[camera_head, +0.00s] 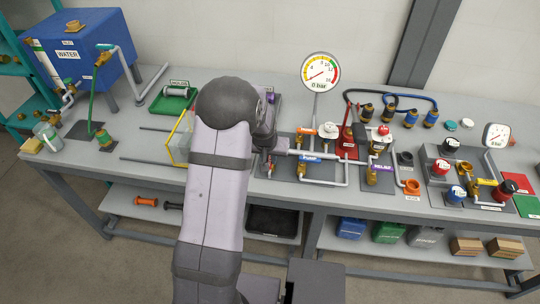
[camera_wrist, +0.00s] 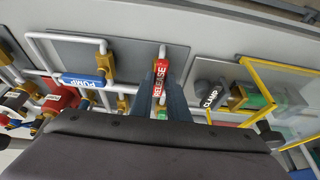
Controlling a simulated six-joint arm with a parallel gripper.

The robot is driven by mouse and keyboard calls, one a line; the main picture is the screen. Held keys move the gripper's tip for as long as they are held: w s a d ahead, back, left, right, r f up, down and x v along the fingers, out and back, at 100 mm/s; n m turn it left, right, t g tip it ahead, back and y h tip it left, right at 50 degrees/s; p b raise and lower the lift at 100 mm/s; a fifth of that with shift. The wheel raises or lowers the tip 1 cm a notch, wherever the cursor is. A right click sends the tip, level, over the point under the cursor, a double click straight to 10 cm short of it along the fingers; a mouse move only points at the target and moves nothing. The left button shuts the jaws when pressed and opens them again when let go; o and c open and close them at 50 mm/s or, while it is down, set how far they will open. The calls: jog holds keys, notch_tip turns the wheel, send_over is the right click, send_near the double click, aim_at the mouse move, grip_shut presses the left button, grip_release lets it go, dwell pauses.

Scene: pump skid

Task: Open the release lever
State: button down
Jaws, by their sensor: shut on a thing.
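The release lever (camera_wrist: 161,73) has a red handle marked RELEASE and sits on brass and white pipework in the wrist view. My gripper (camera_wrist: 161,88) is shut on this red handle, with one dark finger on each side of it. In the head view my arm reaches over the bench and hides most of the gripper and the lever.
A blue PUMP lever (camera_wrist: 82,80) lies left of the release lever in the wrist view. A part labelled CLAMP (camera_wrist: 211,97) and a yellow-framed clear guard (camera_wrist: 283,66) are to the right. The large gauge (camera_head: 320,72) reads about 0 bar.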

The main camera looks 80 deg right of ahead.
jog(key=c, duration=1.7)
grip_release()
jog(key=shift+r, duration=0.15)
jog(key=shift+b+v, duration=1.35)
jog(key=shift+v, duration=2.2)
jog(key=shift+a, duration=0.1)
